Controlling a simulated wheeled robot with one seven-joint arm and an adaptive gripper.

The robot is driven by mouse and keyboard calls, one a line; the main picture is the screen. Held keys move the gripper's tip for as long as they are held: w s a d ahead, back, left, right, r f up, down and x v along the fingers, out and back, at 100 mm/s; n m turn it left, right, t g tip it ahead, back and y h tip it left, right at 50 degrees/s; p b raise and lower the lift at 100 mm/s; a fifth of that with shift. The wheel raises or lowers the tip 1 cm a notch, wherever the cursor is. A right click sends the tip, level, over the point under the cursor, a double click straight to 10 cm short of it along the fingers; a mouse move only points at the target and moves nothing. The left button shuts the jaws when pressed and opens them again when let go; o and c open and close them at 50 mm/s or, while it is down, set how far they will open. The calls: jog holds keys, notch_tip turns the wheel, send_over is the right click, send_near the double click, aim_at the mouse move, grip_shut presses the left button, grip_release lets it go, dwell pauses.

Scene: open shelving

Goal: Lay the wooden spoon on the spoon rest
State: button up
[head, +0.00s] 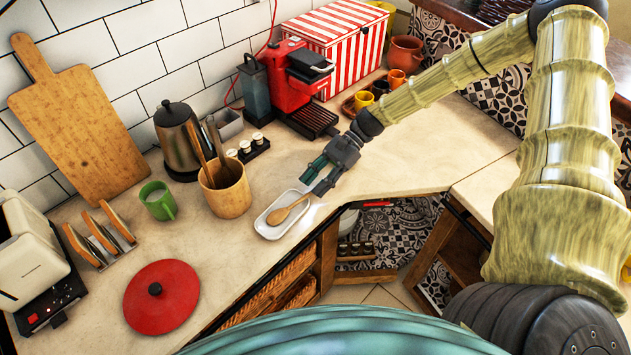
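The wooden spoon (279,215) lies in the white spoon rest (271,231), a shallow oblong dish near the front edge of the counter. The spoon's bowl is toward the lower left and its handle points to the upper right. My gripper (316,184) is just above the upper right end of the dish, close to the handle's end. Its fingers look spread apart. Whether a finger touches the spoon or dish cannot be told.
A wooden utensil crock (233,197) stands left of the dish. A small black spice rack (250,148) and a red coffee machine (292,75) stand behind. A red lid (161,297) and green mug (157,200) are further left. The counter right of my gripper is clear.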

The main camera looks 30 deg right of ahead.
jog(key=v, duration=1.2)
jog(key=shift+w, duration=0.1)
dwell(0.4)
